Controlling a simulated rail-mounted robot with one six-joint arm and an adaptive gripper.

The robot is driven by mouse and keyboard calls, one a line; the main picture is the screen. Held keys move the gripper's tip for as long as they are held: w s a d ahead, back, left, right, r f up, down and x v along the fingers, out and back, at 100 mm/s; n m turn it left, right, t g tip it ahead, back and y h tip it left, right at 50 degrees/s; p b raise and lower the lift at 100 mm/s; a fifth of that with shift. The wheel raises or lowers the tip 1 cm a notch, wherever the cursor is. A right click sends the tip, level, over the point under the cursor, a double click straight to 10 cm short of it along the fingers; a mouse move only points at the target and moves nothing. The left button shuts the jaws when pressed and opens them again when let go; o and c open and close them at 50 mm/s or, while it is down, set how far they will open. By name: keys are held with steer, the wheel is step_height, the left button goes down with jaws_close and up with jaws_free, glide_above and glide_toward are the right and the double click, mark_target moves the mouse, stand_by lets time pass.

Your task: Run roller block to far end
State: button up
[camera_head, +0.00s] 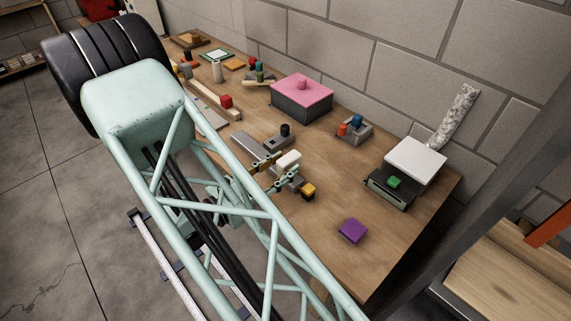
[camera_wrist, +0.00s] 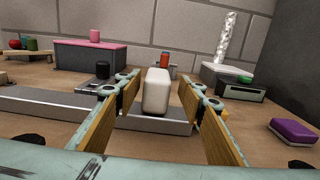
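A white rounded block (camera_wrist: 157,92), which looks like the roller block, stands upright on a low grey rail (camera_wrist: 60,109) that runs left to right in the wrist view. In the head view the white block (camera_head: 289,160) sits just beyond my gripper (camera_head: 276,172), with a bare part of the rail (camera_head: 247,146) to its left. My gripper (camera_wrist: 168,98) is open. Its wood-coloured finger pads stand on both sides of the block with visible gaps, so no contact shows. The rail's right end is partly hidden by my right finger.
A yellow-and-black block (camera_head: 308,191) lies near the rail's right end. A dark knob on a grey base (camera_head: 284,131) and a pink-topped box (camera_head: 301,93) stand behind. A purple block (camera_head: 352,230) and a white-topped device (camera_head: 415,160) are to the right. The tabletop around the purple block is clear.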

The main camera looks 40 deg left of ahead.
steer(key=shift+v, duration=5.3)
steer(key=shift+d, duration=0.1)
